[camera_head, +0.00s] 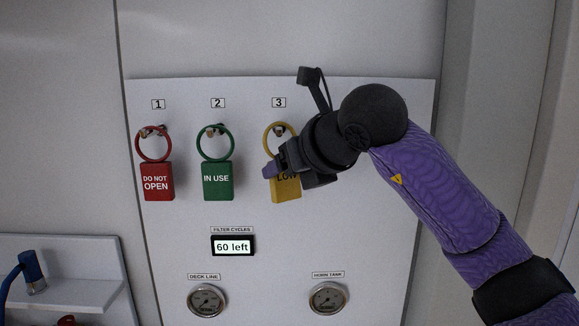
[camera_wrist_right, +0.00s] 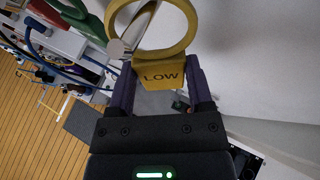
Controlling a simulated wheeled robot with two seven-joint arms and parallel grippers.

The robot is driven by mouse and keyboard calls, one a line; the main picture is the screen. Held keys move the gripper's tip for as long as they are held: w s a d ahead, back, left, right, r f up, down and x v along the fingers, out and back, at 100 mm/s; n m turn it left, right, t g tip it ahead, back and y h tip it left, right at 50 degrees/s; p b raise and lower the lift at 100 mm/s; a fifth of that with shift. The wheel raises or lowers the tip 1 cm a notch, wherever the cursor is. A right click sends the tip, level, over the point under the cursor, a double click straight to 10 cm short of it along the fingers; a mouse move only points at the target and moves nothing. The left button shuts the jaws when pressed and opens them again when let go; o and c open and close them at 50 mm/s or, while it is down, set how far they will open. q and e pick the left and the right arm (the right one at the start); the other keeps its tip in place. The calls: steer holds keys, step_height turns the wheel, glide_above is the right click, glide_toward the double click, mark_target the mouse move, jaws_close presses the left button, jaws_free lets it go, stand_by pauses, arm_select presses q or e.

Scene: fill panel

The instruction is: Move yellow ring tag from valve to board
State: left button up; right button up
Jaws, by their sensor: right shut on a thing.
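The yellow ring tag (camera_head: 286,193), marked LOW, is at hook 3 (camera_head: 280,131) on the white board (camera_head: 345,228). Its ring surrounds the hook in the head view; whether it rests on the hook is unclear. My right gripper (camera_head: 284,172) is shut on the tag's body, partly hiding it. In the right wrist view, the tag (camera_wrist_right: 163,76) sits between the fingers of my right gripper (camera_wrist_right: 160,86), and a metal peg (camera_wrist_right: 138,27) shows through its ring. The valve cannot be made out. My left gripper is not in view.
A red tag (camera_head: 157,184) hangs at hook 1 and a green tag (camera_head: 217,183) at hook 2, left of my gripper. A display (camera_head: 232,246) and two gauges (camera_head: 206,300) sit below. A shelf with a blue hose end (camera_head: 32,272) is at lower left.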

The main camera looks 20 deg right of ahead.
steer(key=o, duration=1.2)
steer(key=shift+s, duration=0.1)
